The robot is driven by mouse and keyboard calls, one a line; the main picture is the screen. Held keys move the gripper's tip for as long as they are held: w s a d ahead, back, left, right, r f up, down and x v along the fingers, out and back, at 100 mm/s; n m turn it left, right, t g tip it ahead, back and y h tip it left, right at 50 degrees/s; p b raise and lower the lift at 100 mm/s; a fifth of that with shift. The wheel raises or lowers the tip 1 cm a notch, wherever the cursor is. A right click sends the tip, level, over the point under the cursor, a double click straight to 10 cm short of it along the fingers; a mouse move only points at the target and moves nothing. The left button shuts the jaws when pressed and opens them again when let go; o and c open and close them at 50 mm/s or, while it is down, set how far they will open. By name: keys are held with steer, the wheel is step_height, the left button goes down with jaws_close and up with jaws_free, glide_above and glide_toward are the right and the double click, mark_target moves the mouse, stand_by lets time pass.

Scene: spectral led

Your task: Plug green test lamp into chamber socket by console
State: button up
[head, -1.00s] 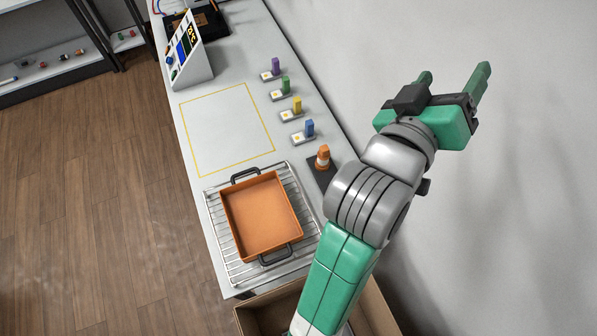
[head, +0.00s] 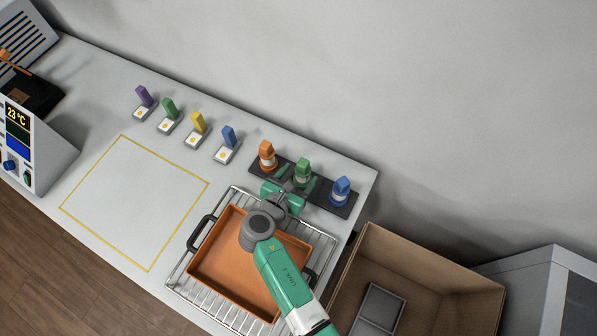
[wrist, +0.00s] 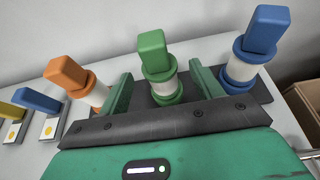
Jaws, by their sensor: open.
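The green test lamp (head: 303,172) stands upright in the middle of a dark rack (head: 323,191), between an orange lamp (head: 267,155) and a blue lamp (head: 341,191). My gripper (head: 291,187) is open at the rack's near side. In the wrist view, the green lamp (wrist: 158,68) stands between the lines of my two fingers, with visible gaps on both sides. The console (head: 30,145), showing 23 °C, stands at the left. A black unit (head: 30,92) lies behind it, partly cut off; I cannot make out a socket there.
An orange tray (head: 215,265) on a wire rack (head: 182,284) lies below my arm. Purple, green, yellow and blue tabs on small white bases (head: 168,127) line the back. A yellow-outlined area (head: 135,200) is clear. A cardboard box (head: 440,260) stands at right.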

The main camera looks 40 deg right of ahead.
steer(key=b+x, duration=0.1)
steer(key=x, duration=0.4)
steer(key=shift+d+f, duration=0.1)
steer(key=c, duration=1.1)
